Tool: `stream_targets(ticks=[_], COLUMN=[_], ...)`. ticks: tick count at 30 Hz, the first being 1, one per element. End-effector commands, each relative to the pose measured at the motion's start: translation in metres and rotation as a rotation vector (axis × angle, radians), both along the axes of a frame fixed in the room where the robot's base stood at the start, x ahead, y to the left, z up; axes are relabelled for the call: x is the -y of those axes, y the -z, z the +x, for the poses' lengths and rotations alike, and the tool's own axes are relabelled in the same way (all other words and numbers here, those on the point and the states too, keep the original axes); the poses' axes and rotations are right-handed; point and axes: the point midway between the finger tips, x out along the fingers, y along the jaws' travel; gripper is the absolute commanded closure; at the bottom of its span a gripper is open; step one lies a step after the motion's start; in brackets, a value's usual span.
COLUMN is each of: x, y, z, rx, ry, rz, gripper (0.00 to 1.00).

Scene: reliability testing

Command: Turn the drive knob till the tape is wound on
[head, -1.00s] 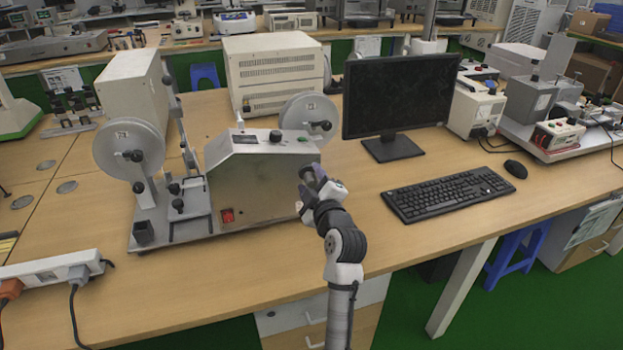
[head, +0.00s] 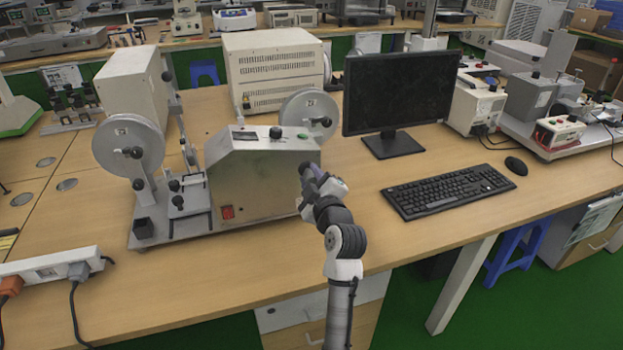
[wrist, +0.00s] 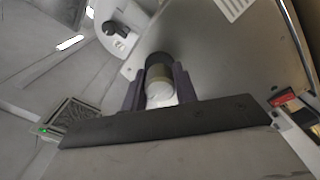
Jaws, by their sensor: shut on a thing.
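The tape machine is a grey metal box (head: 262,178) on a base plate, with a left reel (head: 128,150) and a right reel (head: 308,116). In the head view, my gripper (head: 307,172) is at the right end of the box and hides the drive knob. In the wrist view, the drive knob (wrist: 159,70) is a short cylinder, dark at the far part and pale at the near end. My gripper's two dark fingers (wrist: 160,90) are shut on it, one on each side. The tape itself is too fine to make out.
A monitor (head: 398,98), keyboard (head: 447,191) and mouse (head: 516,167) stand to the right of my gripper. A red switch (head: 227,212) is on the box front. A power strip (head: 48,266) lies at the front left. The front table strip is mostly clear.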

Motion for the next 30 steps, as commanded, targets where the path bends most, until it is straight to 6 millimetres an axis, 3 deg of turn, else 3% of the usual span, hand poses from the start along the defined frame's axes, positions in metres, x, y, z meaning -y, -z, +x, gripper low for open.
stream_targets(ticks=[30], x=[-0.0004], y=[-0.0001], z=[-0.0003], rx=[-0.284], ry=[0.000], rz=[0.867], gripper=[0.94])
